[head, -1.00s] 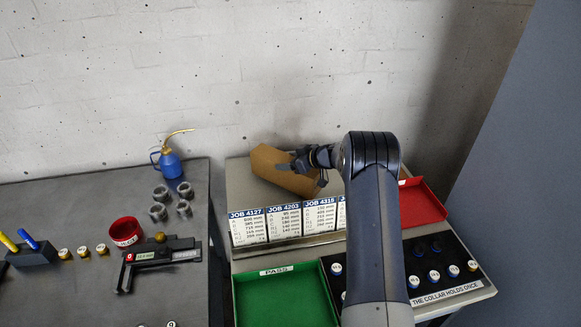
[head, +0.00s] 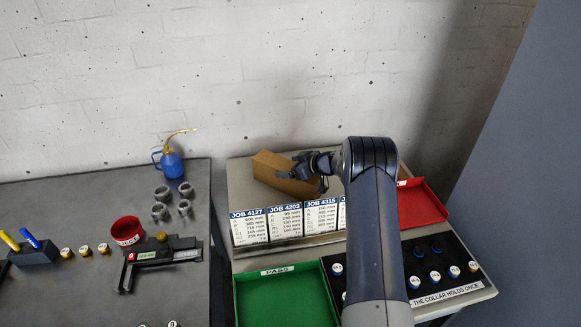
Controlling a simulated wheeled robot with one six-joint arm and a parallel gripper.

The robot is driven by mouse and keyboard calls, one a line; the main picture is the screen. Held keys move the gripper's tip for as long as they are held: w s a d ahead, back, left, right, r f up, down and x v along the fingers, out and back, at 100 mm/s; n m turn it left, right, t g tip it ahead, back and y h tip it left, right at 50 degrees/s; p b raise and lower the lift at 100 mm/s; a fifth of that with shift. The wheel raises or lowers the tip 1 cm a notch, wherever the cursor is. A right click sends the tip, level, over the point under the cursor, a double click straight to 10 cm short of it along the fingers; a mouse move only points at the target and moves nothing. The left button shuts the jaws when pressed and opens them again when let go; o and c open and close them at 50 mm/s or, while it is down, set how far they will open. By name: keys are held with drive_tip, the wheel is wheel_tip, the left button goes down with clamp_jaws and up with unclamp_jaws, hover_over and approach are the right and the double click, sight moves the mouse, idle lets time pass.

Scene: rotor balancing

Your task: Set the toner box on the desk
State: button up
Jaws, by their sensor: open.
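A brown cardboard box (head: 272,168), which looks like the toner box, lies at the back of the right-hand desk (head: 239,192), behind the job cards. It appears to rest on the desk top. My gripper (head: 306,178) is at the box's right end, with its dark fingers open beside or over the box. I cannot tell whether the fingers touch it. My arm hides part of the desk to the right of the box.
Job cards (head: 285,221) stand in front of the box. A green PASS tray (head: 285,300), a red tray (head: 424,205) and a black weight rack (head: 447,268) share the desk. A blue oil can (head: 171,164) and a red cup (head: 126,231) stand on the left table.

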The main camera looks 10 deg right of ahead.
drive_tip(key=shift+b+v, duration=0.6)
drive_tip(key=shift+v, duration=3.2)
drive_tip(key=shift+r, duration=0.1)
